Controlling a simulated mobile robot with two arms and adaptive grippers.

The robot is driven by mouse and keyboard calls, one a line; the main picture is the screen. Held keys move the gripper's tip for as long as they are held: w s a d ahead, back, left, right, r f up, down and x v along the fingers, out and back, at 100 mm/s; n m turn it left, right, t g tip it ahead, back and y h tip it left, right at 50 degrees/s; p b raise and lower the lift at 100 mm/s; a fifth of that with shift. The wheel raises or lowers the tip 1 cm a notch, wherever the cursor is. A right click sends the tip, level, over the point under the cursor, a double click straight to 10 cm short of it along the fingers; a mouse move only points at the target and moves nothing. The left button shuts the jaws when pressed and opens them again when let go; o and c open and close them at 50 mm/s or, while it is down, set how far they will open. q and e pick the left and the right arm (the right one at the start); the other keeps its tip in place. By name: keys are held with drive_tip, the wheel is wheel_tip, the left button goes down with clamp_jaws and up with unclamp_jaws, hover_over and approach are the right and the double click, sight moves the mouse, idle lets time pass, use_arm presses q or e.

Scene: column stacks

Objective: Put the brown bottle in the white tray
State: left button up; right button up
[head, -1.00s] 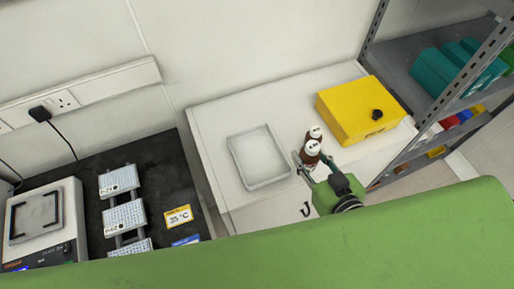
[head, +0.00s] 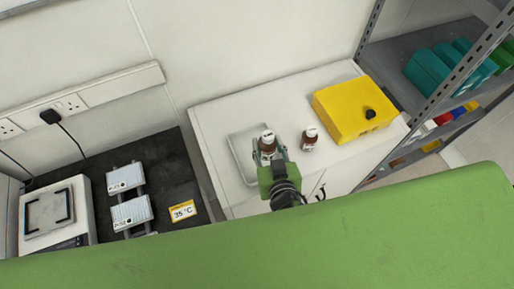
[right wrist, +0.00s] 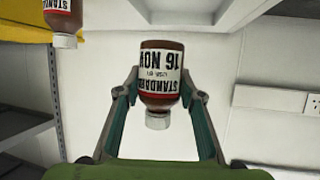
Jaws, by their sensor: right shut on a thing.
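My right gripper (head: 268,160) is shut on a brown bottle (head: 267,146) with a white cap and a white label. In the head view the bottle stands out over the right part of the white tray (head: 236,153); its gap to the tray floor cannot be told. The right wrist view shows the held bottle (right wrist: 160,88) between both fingers, its label upside down in the picture. A second, similar brown bottle (head: 309,142) stands on the white cabinet top, right of the gripper and apart from it. My left gripper is not in view.
A yellow box (head: 350,110) with a black knob sits at the right of the white cabinet top (head: 270,101). A metal shelf with teal boxes (head: 437,72) is farther right. A dark bench (head: 165,170) with lab devices lies left.

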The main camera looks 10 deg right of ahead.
drive_tip(key=w+f+b, duration=0.1)
drive_tip(key=w+a+f+b, duration=0.1)
drive_tip(key=f, duration=0.1)
drive_tip(key=w+f+b, duration=0.1)
drive_tip(key=shift+w+a+f+b, duration=0.2)
drive_tip(key=shift+a+f+b, duration=0.05)
drive_tip(key=shift+f+b, duration=0.1)
drive_tip(key=shift+w+a+f+b, duration=0.15)
drive_tip(key=shift+w+f+b, duration=0.25)
drive_tip(key=shift+f, duration=0.1)
drive_tip(key=f+b, duration=0.3)
drive_tip(key=shift+w+a+f, duration=0.15)
drive_tip(key=shift+w+f, duration=0.1)
drive_tip(key=shift+f, duration=0.05)
drive_tip(key=shift+r, duration=0.1)
drive_tip(key=o, duration=1.2)
drive_tip(key=shift+s, duration=0.1)
drive_tip(key=shift+o, duration=0.2)
